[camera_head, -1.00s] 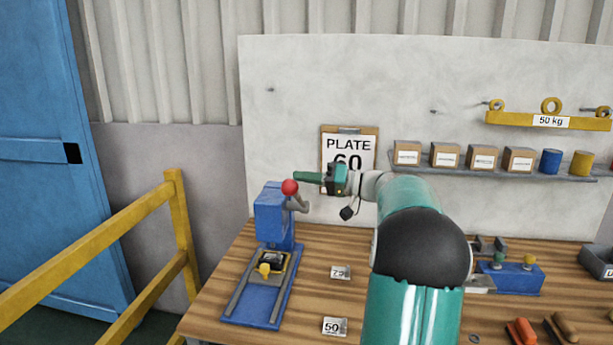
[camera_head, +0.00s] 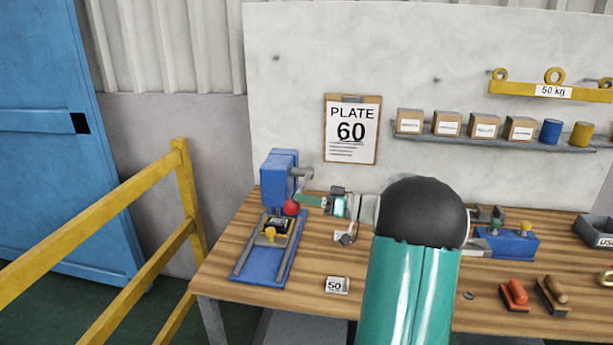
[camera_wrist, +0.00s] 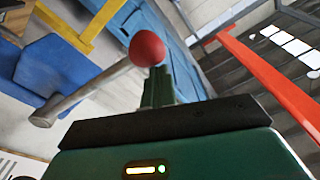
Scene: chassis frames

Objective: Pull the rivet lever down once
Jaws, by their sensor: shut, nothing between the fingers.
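The blue rivet press (camera_head: 278,180) stands at the left end of the wooden workbench. Its lever is a grey arm ending in a red ball knob (camera_head: 291,207). The lever points downward, with the knob low beside the press. My gripper (camera_head: 300,199) is shut and empty, its green fingertips right at the knob. In the wrist view the red knob (camera_wrist: 147,48) sits just beyond the tips of my shut gripper (camera_wrist: 158,75), and the grey lever arm (camera_wrist: 90,95) runs off to the left. Whether the fingertips touch the knob I cannot tell.
A fixture with a yellow knob (camera_head: 271,233) lies on the press base. A small plate marked 50 (camera_head: 337,285) lies on the bench. Yellow railing (camera_head: 110,235) stands left of the bench.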

